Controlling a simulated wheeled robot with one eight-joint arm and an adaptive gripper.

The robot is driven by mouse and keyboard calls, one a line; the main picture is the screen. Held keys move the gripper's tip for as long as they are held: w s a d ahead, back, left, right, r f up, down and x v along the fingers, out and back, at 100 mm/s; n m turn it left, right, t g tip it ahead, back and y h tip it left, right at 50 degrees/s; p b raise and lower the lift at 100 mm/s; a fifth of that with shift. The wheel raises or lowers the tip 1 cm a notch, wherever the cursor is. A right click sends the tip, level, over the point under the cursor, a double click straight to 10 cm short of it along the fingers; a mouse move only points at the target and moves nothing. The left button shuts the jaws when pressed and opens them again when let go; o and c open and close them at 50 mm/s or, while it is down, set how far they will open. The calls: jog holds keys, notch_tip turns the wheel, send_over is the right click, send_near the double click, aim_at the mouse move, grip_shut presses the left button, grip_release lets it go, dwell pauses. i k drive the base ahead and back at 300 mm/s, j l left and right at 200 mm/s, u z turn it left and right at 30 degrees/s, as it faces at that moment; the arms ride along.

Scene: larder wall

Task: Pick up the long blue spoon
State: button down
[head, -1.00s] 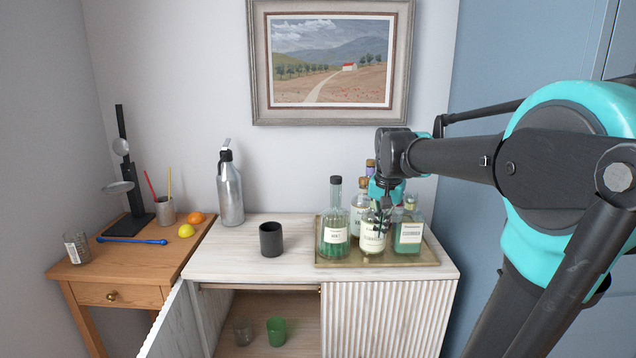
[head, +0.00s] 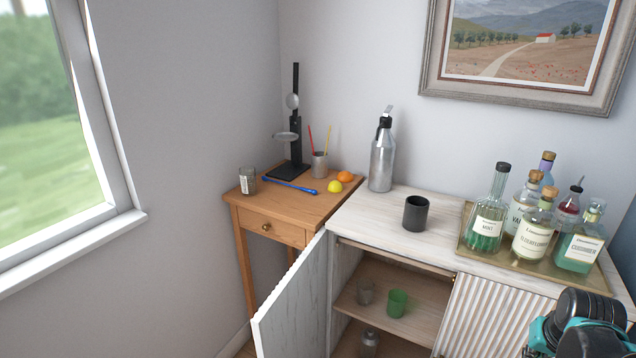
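The long blue spoon (head: 290,185) lies flat on the small wooden side table (head: 262,206), in front of a black stand. One end points toward the glass jar at the table's left, the other toward the table's front edge. My gripper is not clearly seen; only a black and teal part of my arm shows at the bottom right corner, far from the spoon. Whether its fingers are open or shut is out of sight.
On the side table are a black stand (head: 296,130), a cup with sticks (head: 319,165), a lemon (head: 335,187), an orange (head: 345,176) and a glass jar (head: 247,181). The cabinet holds a steel bottle (head: 382,160), dark cup (head: 415,213) and bottle tray (head: 470,243). Its left door (head: 292,300) hangs open.

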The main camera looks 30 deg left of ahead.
aim_at(264, 178)
jog(key=u, duration=1.25)
jog(key=i+l+u, duration=0.1)
jog(key=i+u, duration=0.15)
jog(key=i, duration=0.15)
